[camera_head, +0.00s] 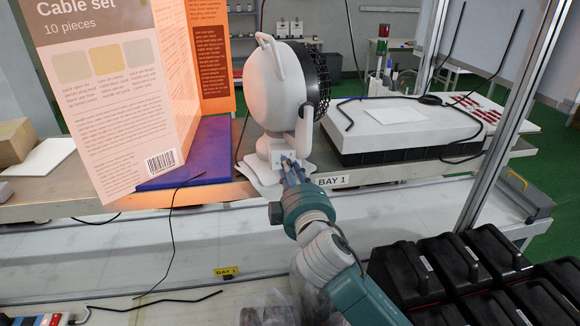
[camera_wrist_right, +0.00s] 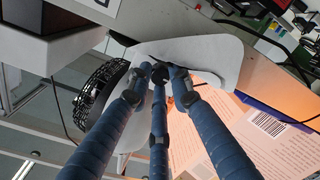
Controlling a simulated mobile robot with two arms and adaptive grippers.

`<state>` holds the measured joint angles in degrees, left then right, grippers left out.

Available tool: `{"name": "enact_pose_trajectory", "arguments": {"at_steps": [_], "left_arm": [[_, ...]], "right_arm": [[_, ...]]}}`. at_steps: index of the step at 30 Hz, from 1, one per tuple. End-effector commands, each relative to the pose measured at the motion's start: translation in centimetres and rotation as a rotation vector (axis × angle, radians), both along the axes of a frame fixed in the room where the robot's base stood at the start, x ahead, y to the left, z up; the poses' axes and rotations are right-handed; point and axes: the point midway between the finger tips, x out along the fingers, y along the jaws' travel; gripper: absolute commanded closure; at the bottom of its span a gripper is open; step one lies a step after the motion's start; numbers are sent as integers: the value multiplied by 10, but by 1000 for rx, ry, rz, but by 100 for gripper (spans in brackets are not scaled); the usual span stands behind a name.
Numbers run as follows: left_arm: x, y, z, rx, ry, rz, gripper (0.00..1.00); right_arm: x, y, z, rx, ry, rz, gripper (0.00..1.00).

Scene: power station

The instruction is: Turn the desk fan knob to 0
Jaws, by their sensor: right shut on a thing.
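The white desk fan (camera_head: 275,85) stands on the bench with its black grille facing back right. Its control plate (camera_head: 282,158) is low on its near side. My right gripper (camera_head: 290,168) reaches up to this plate. In the right wrist view, the three blue fingers of my right gripper (camera_wrist_right: 163,75) close together on the small dark fan knob (camera_wrist_right: 162,76). The white fan base (camera_wrist_right: 205,50) lies around them in that view. The knob is mostly hidden by the fingers, and its setting cannot be read. My left gripper is in neither view.
A tall cable set box (camera_head: 110,100) stands left of the fan on a blue mat (camera_head: 205,150). A white-topped case (camera_head: 400,125) with black cables lies to the right. Several black cases (camera_head: 470,265) fill the lower right. A metal post (camera_head: 505,120) rises at right.

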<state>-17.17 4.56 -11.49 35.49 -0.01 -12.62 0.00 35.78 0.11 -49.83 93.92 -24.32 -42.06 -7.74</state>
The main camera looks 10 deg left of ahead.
Motion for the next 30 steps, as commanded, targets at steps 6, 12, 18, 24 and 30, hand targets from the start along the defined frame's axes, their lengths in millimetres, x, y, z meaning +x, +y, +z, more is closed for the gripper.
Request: {"name": "enact_pose_trajectory", "arguments": {"at_steps": [6, 12, 18, 24, 30], "left_arm": [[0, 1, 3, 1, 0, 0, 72], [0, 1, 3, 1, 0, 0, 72], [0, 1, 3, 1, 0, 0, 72], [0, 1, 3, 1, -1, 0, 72], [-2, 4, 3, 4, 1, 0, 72]], "right_arm": [[-1, 2, 4, -32, -21, 5, 100], [-1, 2, 4, -37, -24, 5, 100], [-1, 2, 4, -36, -24, 5, 100], [-1, 2, 2, -37, -22, 4, 72], [-1, 1, 1, -38, -18, 2, 72]]}}
